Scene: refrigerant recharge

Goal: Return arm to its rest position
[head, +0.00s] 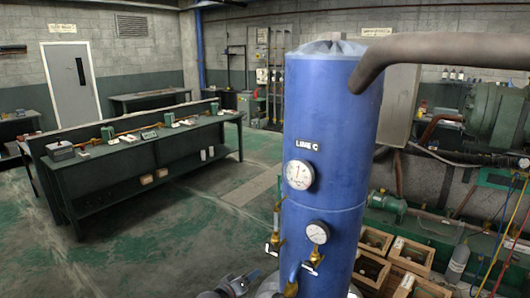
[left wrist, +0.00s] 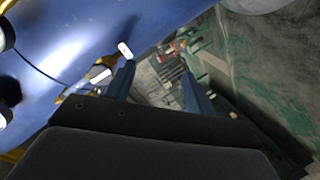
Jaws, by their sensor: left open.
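The blue tank (head: 330,215), marked "LINE C", stands upright in the middle of the head view. It carries two round gauges, an upper one (head: 299,175) and a lower one (head: 317,233), and brass valves with white handles (head: 271,250). My left gripper (head: 243,283) shows at the bottom edge, low and to the left of the tank, mostly cut off by the frame. In the left wrist view its two fingers (left wrist: 160,85) are apart with nothing between them. The tank (left wrist: 60,40) and white valve handles (left wrist: 125,49) lie beside the left finger. My right gripper is not seen.
A brown pipe (head: 450,50) runs from the tank's top to the right. Wooden crates (head: 374,241) and a grey cylinder (head: 457,263) stand at the lower right. A long dark workbench (head: 150,157) stands at the left. The green floor (head: 150,235) between bench and tank is clear.

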